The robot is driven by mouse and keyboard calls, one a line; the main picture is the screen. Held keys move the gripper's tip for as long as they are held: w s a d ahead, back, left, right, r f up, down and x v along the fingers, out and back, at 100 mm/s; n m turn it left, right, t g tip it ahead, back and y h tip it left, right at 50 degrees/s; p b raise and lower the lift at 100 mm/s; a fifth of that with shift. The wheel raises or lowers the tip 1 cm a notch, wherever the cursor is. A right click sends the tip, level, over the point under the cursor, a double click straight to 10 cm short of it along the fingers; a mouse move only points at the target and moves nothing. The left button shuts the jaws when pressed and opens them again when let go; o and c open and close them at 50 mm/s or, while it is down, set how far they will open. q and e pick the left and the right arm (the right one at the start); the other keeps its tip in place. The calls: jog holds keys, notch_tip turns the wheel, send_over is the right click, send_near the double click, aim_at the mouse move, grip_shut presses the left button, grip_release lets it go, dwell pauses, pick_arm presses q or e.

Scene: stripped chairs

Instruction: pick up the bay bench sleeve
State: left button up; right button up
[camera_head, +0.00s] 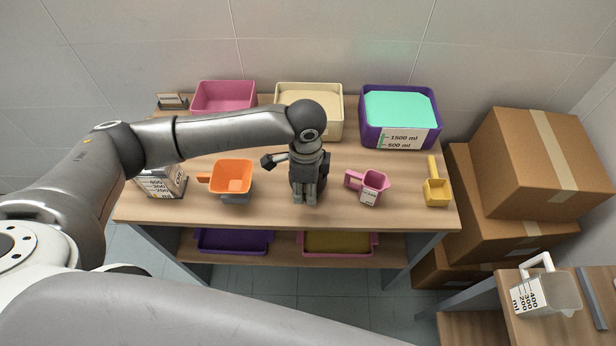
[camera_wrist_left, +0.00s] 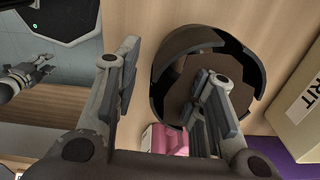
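A dark round open sleeve, which I take to be the bay bench sleeve (camera_wrist_left: 158,92), stands on the wooden bench in the left wrist view. Its wall has a gap and its inside is brown. In the head view only a dark edge of it (camera_head: 325,170) shows behind my left gripper (camera_head: 305,196). In the left wrist view my left gripper (camera_wrist_left: 165,78) is open, with one finger outside the sleeve's wall and the other over or inside its opening. I cannot tell whether either finger touches it. What looks like my right gripper (camera_wrist_left: 22,80) shows small at the left edge.
An orange scoop (camera_head: 232,176) and a clear jug (camera_head: 163,182) stand left of the gripper. A pink measuring cup (camera_head: 374,186) and a yellow scoop (camera_head: 436,190) stand right. Pink (camera_head: 224,97), cream (camera_head: 335,127) and purple (camera_head: 370,130) bins line the back. Cardboard boxes (camera_head: 530,165) are stacked right.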

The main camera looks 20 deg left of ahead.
pick_arm(q)
jog(key=c, duration=0.8)
grip_shut()
jog(key=shift+r, duration=0.15)
